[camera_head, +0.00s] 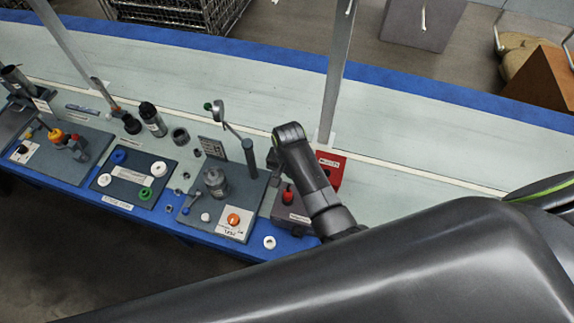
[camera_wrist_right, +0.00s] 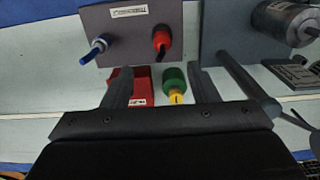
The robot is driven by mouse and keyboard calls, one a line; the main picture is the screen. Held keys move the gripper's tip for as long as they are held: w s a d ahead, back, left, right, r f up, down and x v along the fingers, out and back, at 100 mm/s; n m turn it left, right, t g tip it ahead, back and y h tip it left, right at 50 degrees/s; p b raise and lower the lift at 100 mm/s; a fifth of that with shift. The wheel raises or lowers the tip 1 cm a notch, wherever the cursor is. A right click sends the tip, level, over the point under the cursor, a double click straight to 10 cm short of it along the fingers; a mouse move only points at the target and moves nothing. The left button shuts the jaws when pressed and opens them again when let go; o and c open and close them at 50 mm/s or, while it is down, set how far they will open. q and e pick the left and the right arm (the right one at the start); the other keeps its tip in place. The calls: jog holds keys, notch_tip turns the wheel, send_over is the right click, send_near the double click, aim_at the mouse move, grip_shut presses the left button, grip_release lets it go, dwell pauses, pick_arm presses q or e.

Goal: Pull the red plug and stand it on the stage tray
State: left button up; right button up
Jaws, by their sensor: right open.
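The red plug (camera_wrist_right: 161,42) sits in a grey box (camera_wrist_right: 140,18) beside a blue-tipped plug (camera_wrist_right: 95,50) in the right wrist view. It also shows in the head view (camera_head: 288,195), left of my right arm. A red tray (camera_wrist_right: 143,88) with a white label lies past the box and shows in the head view (camera_head: 333,180); I cannot read the label. My right gripper (camera_wrist_right: 160,83) is open, its fingers apart from the red plug. In the head view its fingers are hard to make out. My left gripper is not in view.
A green and yellow piece (camera_wrist_right: 174,84) shows between my right fingers, not held. A grey post with a lever (camera_head: 249,157) and a pump (camera_head: 215,182) stand left of the box. A tray of coloured rings (camera_head: 152,207) lies further left.

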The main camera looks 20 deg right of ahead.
aim_at(288, 191)
jog(key=f, duration=0.3)
jog(key=shift+w+f, duration=0.1)
jog(key=shift+w, duration=0.1)
jog(key=f+b, duration=0.1)
jog(key=f, duration=0.1)
jog(key=f+b, duration=0.1)
jog(key=f, duration=0.1)
jog(key=shift+w, duration=0.2)
notch_tip(288, 191, down, 5)
jog(key=b, duration=0.5)
jog(key=shift+s+r, duration=0.1)
jog(key=shift+r, duration=0.05)
jog(key=shift+f+b, duration=0.6)
jog(key=shift+b, duration=0.3)
jog(key=shift+f+b, duration=0.35)
jog(key=shift+b, duration=0.05)
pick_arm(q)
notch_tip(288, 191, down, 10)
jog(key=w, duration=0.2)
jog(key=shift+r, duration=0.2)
pick_arm(e)
grip_shut()
